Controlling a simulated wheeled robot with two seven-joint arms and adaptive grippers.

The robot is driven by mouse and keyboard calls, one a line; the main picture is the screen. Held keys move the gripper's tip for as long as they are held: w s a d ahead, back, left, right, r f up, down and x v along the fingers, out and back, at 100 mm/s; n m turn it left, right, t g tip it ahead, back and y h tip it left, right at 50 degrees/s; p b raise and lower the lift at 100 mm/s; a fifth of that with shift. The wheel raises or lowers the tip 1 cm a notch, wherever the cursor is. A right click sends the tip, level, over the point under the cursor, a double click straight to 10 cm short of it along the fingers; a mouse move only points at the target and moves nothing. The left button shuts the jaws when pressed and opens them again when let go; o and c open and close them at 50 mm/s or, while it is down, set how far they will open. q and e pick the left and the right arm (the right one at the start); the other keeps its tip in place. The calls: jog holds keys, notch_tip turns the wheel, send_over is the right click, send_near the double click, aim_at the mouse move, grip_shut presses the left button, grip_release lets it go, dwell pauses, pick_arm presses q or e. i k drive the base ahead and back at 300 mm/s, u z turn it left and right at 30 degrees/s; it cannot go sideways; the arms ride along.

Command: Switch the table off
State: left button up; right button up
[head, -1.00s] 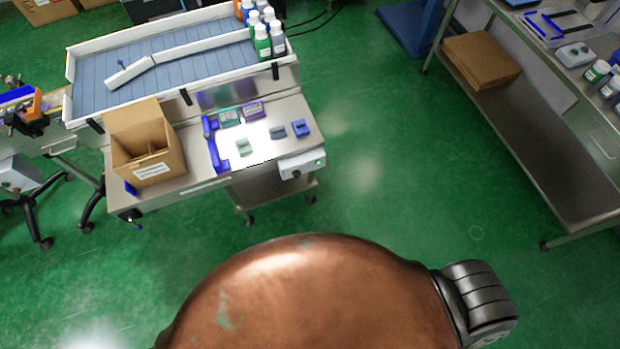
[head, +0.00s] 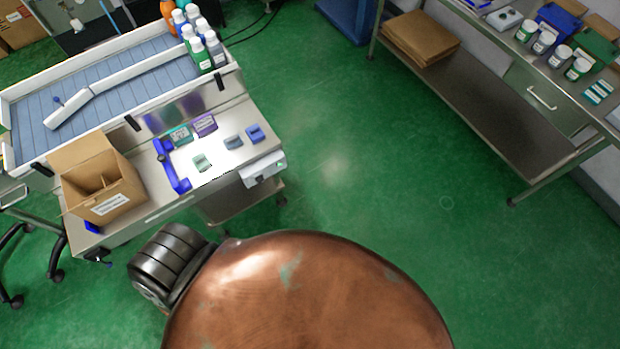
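The steel table (head: 160,217) stands at the left of the head view, with a blue slatted conveyor surface (head: 40,118) along its back. A light grey control box (head: 262,169) is fixed to its front right corner. A small dark control shows on the box's front, too small to tell its setting. A dark knob (head: 97,255) sits low on the table's front left corner. Neither of my grippers is in view.
An open cardboard box (head: 103,190), a blue bracket (head: 171,165) and several small blocks sit on the table. Several bottles (head: 200,45) stand at its back right. A steel shelf bench (head: 490,110) stands at the right. Green floor between them is clear.

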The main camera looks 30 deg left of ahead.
aim_at(260, 180)
jog(key=z, duration=0.75)
jog(key=k, duration=0.9)
jog(key=u, duration=2.7)
